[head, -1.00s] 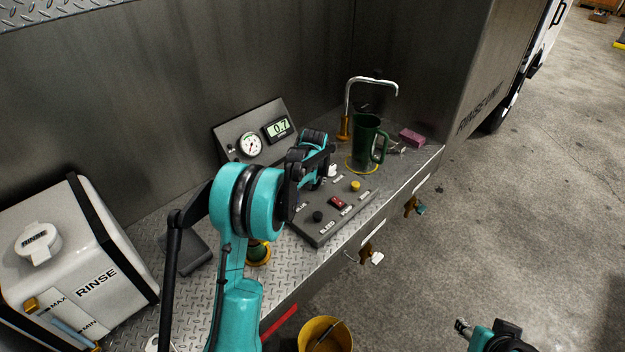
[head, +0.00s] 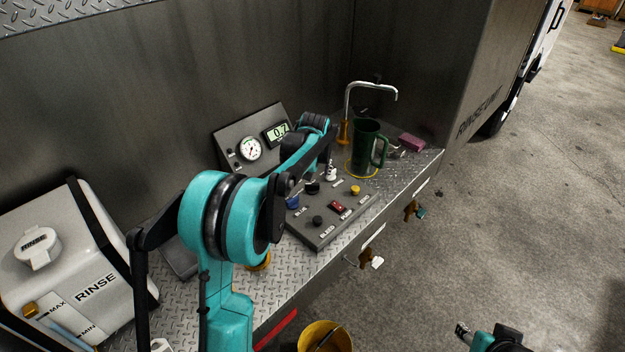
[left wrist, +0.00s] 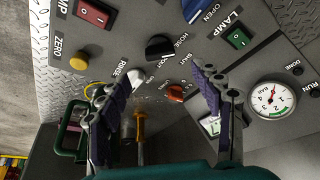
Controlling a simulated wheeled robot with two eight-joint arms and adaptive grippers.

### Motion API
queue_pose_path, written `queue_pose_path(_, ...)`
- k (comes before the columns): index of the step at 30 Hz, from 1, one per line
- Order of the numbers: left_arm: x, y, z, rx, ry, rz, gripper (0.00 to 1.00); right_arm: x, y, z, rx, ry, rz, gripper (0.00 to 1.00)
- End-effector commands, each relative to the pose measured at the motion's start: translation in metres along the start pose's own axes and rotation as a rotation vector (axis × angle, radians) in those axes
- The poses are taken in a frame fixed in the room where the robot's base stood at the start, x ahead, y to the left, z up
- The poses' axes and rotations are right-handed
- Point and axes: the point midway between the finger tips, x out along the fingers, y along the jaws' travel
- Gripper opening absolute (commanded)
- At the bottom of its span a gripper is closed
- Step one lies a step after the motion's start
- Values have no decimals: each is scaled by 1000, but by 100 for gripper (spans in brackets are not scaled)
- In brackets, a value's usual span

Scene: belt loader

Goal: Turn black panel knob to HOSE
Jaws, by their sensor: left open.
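The black panel knob (head: 312,188) sits on the grey sloped control panel (head: 318,232). In the left wrist view the black knob (left wrist: 159,47) lies beyond the fingertips, with the HOSE label close by on its right; I cannot tell exactly where its pointer stands. My left gripper (left wrist: 152,80) is open and empty, its two purple-padded fingers apart. In the head view the left gripper (head: 328,155) hangs over the back of the panel, near the white knob (head: 331,173). My right gripper (head: 462,330) shows only in part at the bottom edge.
Other controls crowd the panel: a blue knob (head: 292,202), a red switch (head: 338,206), a yellow button (head: 355,190) and a small black knob (head: 318,221). A green mug (head: 366,150) stands behind, under a bent spout. A gauge panel (head: 232,140) stands at the back left.

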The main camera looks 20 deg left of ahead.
Motion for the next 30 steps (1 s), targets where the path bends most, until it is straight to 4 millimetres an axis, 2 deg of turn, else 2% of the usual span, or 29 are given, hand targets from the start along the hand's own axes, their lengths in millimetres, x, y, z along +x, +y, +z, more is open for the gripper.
queue_pose_path(3, -18, 0, 0, 1, 0, 0, 66, 0, 0, 0, 0, 0, 0, 42)
queue_pose_path(7, -29, 0, 0, 1, 0, 0, 66, 0, 0, 0, 0, 0, 0, 42)
queue_pose_path(23, -31, 0, 0, 1, 0, 0, 66, 0, 0, 0, 0, 0, 0, 42)
queue_pose_path(26, -38, 2, 6, 9, 4, 6, 66, 1, 0, 1, 0, 0, 0, 42)
queue_pose_path(30, -66, 6, 35, 53, 24, 30, 66, 6, 0, 4, 0, 0, 0, 42)
